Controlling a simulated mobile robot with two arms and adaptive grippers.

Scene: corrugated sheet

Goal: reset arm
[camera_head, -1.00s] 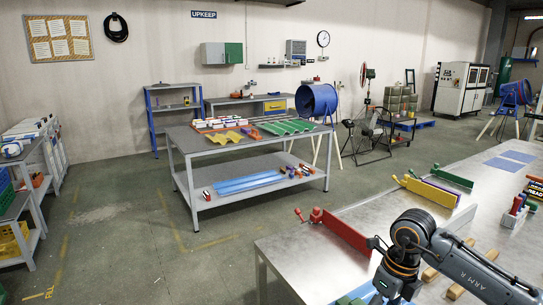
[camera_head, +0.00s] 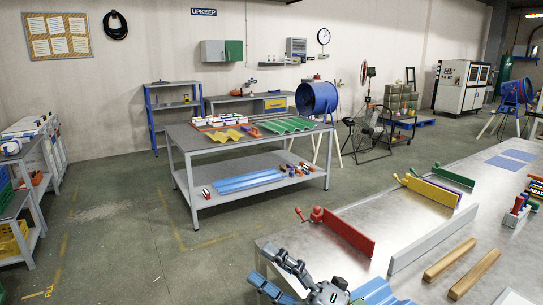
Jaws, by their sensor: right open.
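My right gripper (camera_head: 262,265) is at the bottom of the head view, at the near left corner of the metal workbench (camera_head: 340,262). Its two dark fingers, with blue parts, point left and stand apart, with nothing between them. The wrist runs off the bottom edge, and most of the arm is out of view. A blue and green ribbed sheet (camera_head: 375,293) shows partly at the bottom edge, just right of the gripper. My left gripper is not in view.
On the workbench stand a red clamp plate (camera_head: 348,235), a grey upright plate (camera_head: 432,238), yellow (camera_head: 430,192) and green (camera_head: 455,176) plates. Two wooden rods (camera_head: 450,259) lie at right. A grey table (camera_head: 185,138) with coloured sheets stands farther back. Open floor lies to the left.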

